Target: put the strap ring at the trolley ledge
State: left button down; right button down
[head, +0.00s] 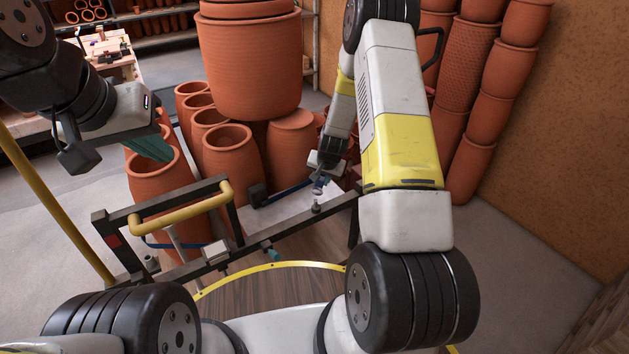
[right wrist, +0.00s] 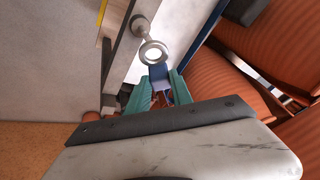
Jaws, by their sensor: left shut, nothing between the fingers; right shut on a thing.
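The grey strap ring (right wrist: 153,52) shows in the right wrist view just beyond my right gripper (right wrist: 160,88). The gripper's teal fingers are shut on the ring's blue end piece (right wrist: 158,72). In the head view the ring (head: 318,187) is small, close above a short post (head: 316,207) on the trolley's dark ledge (head: 285,228). A blue strap (head: 285,191) runs left from the ring. My left gripper (head: 152,148) is shut and empty over a terracotta pot.
Terracotta pots (head: 235,150) stand close behind the trolley, with a large one (head: 250,60) stacked above. Tall pot stacks (head: 470,80) stand at right. A yellow handle (head: 180,212) rises from the trolley's left end. The floor at lower right is clear.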

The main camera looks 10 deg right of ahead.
jog(key=w+d, duration=0.3)
jog(key=w, duration=0.5)
dwell(0.8)
jog(key=shift+d, duration=0.1)
jog(key=shift+f, duration=5.9)
jog(key=shift+f, duration=0.5)
jog(key=c, duration=1.1)
grip_release()
jog(key=shift+o, duration=0.2)
jog(key=o, duration=0.5)
